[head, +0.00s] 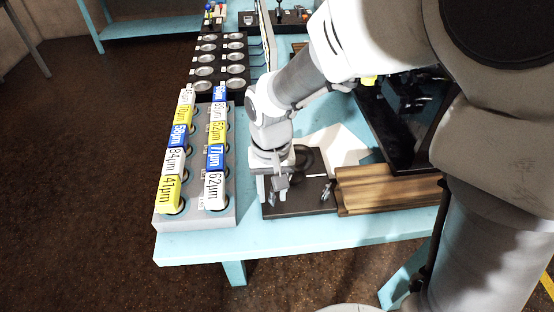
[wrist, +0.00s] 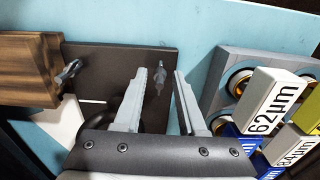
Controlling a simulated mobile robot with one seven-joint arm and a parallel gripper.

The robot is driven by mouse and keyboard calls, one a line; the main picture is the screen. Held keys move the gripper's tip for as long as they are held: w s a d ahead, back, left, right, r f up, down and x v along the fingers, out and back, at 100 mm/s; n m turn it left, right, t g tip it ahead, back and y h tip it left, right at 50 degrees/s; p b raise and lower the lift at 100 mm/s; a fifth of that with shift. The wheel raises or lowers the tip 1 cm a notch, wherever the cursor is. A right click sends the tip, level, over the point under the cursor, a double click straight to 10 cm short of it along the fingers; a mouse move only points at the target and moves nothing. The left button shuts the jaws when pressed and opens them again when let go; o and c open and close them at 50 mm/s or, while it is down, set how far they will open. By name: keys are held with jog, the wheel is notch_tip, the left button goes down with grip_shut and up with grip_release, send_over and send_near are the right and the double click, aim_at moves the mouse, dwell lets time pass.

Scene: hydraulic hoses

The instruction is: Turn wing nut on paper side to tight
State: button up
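A dark flat base plate (head: 300,208) lies at the table's front edge and also fills the middle of the wrist view (wrist: 110,58). One grey metal wing nut (head: 327,190) stands on it beside the wooden block; it is at left in the wrist view (wrist: 68,72). A second wing nut (wrist: 160,78) appears between my gripper's fingertips in the wrist view. My gripper (head: 277,186) points down over the plate's left part. Its fingers (wrist: 161,73) are apart, with visible gaps beside that wing nut. How tight either nut is cannot be seen.
White paper (head: 345,145) lies behind the plate, partly showing in the wrist view (wrist: 65,120). A wooden block (head: 385,190) adjoins the plate's right side. A grey rack (head: 195,222) of labelled bottles stands close on the left. Bare blue tabletop (head: 290,235) runs along the front.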

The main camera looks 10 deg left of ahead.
aim_at(273, 196)
notch_tip(273, 196, up, 18)
jog(key=p, duration=0.2)
jog(key=shift+f+p, duration=0.25)
jog(key=shift+p, duration=0.05)
jog(key=s+d+r+m+t, duration=0.1)
jog(key=s+d, duration=0.3)
jog(key=d, duration=0.6)
jog(key=s+d+r+m+t, duration=0.1)
jog(key=s+d+t, duration=0.3)
jog(key=d, duration=0.6)
jog(key=shift+s+m+t, duration=0.3)
dwell(0.6)
